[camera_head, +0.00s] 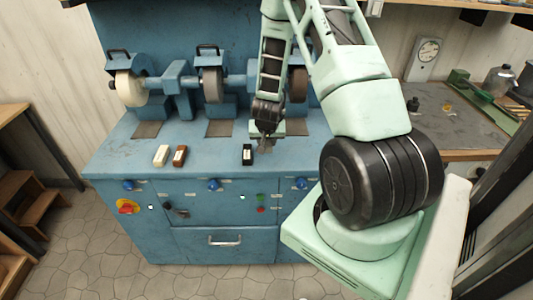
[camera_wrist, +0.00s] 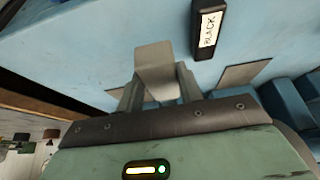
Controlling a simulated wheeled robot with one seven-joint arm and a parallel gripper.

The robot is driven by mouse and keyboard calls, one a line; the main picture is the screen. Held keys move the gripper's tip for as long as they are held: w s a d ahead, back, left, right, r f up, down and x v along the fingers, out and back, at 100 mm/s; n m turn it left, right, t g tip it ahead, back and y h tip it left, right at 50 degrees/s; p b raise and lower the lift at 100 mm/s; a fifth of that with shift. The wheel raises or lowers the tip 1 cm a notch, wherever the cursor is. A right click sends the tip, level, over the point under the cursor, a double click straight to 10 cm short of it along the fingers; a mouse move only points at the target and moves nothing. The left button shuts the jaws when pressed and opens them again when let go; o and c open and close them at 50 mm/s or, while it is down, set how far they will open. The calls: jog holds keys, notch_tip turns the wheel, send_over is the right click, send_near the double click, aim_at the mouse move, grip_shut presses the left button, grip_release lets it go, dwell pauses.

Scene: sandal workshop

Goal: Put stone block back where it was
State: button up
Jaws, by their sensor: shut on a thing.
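My gripper (camera_wrist: 158,84) is shut on a pale grey block, which I take to be the stone block (camera_wrist: 154,64). It shows between the two fingers in the wrist view, with blue bench surface behind it. In the head view my gripper (camera_head: 266,146) is over the blue bench (camera_head: 215,160), just right of a black bar (camera_head: 247,154). The held block is hard to make out there. I cannot tell whether it touches the bench.
The black bar, labelled BLACK, also shows in the wrist view (camera_wrist: 208,28), close to the held block. A white bar (camera_head: 161,155) and a brown bar (camera_head: 180,156) lie further left. Grinding wheels (camera_head: 130,88) line the bench's back. Bench top between the brown and black bars is clear.

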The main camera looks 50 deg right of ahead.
aim_at(267, 161)
jog(key=shift+f+p, duration=0.5)
jog(key=shift+f, duration=2.3)
jog(key=shift+f, duration=0.1)
jog(key=o, duration=1)
